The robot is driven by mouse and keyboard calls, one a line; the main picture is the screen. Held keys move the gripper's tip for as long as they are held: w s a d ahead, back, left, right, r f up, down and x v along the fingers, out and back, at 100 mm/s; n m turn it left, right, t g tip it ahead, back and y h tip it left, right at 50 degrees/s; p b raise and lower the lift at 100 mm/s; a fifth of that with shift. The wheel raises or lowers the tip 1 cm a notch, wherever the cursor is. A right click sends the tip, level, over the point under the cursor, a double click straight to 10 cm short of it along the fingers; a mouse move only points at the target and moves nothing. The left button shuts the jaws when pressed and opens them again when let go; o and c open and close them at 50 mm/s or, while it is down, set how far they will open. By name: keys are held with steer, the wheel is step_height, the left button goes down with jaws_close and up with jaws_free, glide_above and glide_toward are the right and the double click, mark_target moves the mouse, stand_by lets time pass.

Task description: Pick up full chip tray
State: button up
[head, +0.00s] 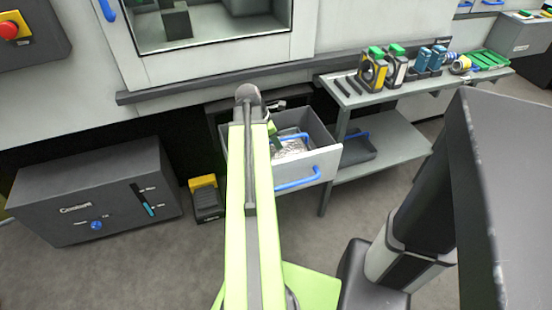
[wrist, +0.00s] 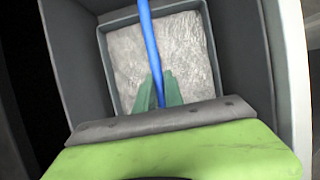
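The chip tray (wrist: 105,60) is a grey, open box filled with crumpled silvery chips (wrist: 188,50). It sits inside the pulled-out grey drawer (head: 325,150), where the chips (head: 293,148) also show in the head view. A blue bar handle (wrist: 150,40) spans the tray, also seen in the head view (head: 296,136). My gripper (wrist: 160,77) is over the tray, with a green finger on each side of the handle. The fingers look slightly apart, with a narrow gap beside the bar. Contact is hard to judge. In the head view my arm hides much of the gripper.
The drawer's front has its own blue handle (head: 297,180). To the right stands a grey two-level bench (head: 395,98) with tools on top and a dark tray (head: 360,148) below. A coolant box (head: 95,195) and a black-yellow pedal (head: 206,198) stand left. Drawer walls closely flank the tray.

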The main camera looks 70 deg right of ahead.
jaws_close()
stand_by(1.2)
steer(key=shift+r, duration=0.15)
step_height(320, 180, up, 25)
steer(key=p, duration=2.5)
steer(key=shift+f, duration=0.2)
